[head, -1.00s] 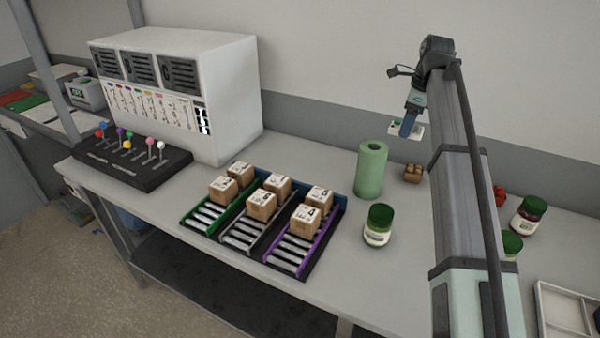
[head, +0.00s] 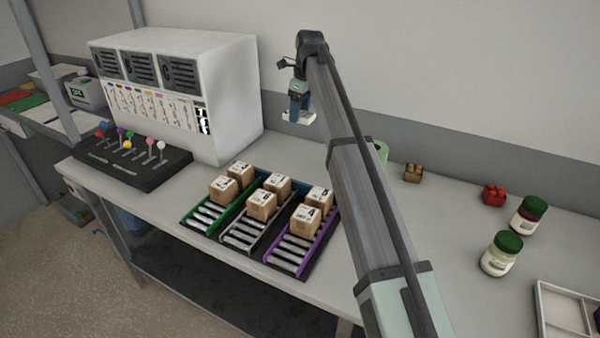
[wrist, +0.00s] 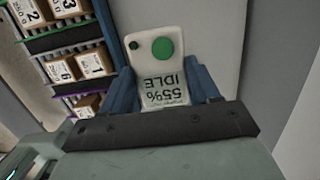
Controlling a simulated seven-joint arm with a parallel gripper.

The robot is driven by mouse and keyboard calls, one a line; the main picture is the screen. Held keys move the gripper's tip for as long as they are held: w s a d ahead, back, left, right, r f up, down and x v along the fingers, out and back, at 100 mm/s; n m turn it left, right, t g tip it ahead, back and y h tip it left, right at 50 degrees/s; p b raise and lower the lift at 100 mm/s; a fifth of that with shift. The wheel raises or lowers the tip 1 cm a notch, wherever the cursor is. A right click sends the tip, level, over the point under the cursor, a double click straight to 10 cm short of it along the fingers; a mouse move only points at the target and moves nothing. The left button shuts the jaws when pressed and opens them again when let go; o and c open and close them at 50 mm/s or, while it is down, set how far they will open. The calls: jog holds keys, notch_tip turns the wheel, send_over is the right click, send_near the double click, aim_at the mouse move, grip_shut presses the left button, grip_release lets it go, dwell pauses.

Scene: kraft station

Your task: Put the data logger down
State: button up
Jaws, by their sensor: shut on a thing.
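The data logger (wrist: 163,62) is a small white slab with a green round button and a display reading "55% IDLE", upside down in the wrist view. My gripper (head: 297,112) is shut on it, with a blue finger on each side. In the head view the data logger (head: 299,118) hangs below the fingers, held up in the air above the back of the bench (head: 150,195), behind the boxes.
Roller lanes with green, grey and purple rails (head: 322,240) carry several small cartons (head: 262,205). A white cabinet (head: 232,110) and a black lever panel (head: 130,170) stand to the left. My arm partly hides a green roll (head: 381,152). Jars (head: 500,255) and a white tray (head: 570,315) are at right.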

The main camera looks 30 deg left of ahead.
aim_at(299, 171)
notch_tip(299, 171, down, 20)
jog(key=shift+d+r, duration=0.1)
dwell(0.7)
jog(key=o, duration=1.1)
jog(key=r, duration=0.4)
jog(key=d+r, duration=0.1)
jog(key=r, duration=0.7)
jog(key=shift+d, duration=0.4)
